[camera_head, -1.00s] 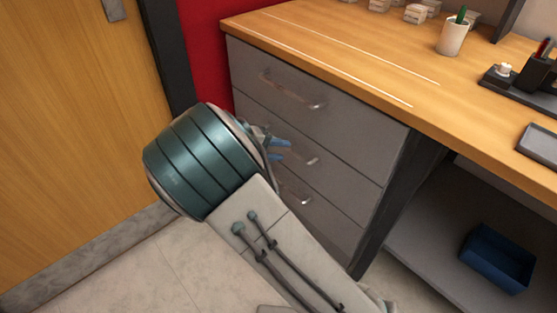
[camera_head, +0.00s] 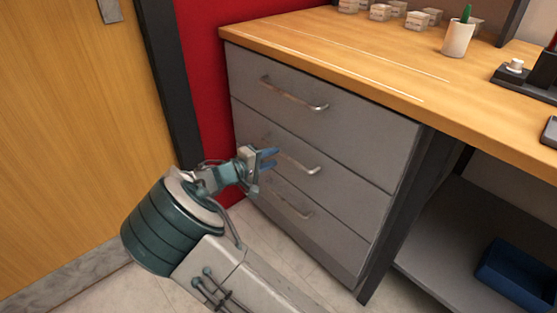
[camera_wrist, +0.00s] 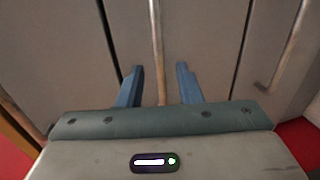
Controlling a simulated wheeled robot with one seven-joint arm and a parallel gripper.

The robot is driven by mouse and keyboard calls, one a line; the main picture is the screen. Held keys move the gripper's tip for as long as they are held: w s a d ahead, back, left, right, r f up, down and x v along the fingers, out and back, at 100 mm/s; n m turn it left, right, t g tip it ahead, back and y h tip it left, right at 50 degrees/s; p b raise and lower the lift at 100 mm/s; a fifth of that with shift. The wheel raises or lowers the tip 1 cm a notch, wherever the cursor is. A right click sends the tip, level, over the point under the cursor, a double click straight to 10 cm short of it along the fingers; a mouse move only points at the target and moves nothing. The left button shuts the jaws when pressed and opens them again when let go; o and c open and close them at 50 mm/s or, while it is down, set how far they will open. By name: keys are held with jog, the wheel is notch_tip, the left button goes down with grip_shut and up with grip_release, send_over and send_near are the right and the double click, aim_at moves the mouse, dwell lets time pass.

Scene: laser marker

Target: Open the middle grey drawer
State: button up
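The middle grey drawer (camera_head: 345,192) is closed in the head view, between two other grey drawers. Its silver bar handle (camera_head: 302,165) is partly hidden at the left end by my gripper (camera_head: 268,159). The gripper's two blue fingers are apart, pointing at the drawer front near that handle. In the wrist view, the handle (camera_wrist: 157,40) runs between the open fingers of my gripper (camera_wrist: 159,75), one on each side. Nothing is clearly held. I cannot tell whether either finger touches the handle.
The top drawer (camera_head: 335,125) and bottom drawer (camera_head: 315,230) are closed, with similar handles. A wooden desktop (camera_head: 380,75) overhangs them, bearing small boxes and a white cup (camera_head: 458,40). A red wall and wooden door (camera_head: 75,140) stand left. A blue bin (camera_head: 515,272) sits right.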

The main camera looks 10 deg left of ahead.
aim_at(281, 154)
jog(key=shift+b+x, duration=0.4)
jog(key=shift+x, duration=1.35)
grip_shut()
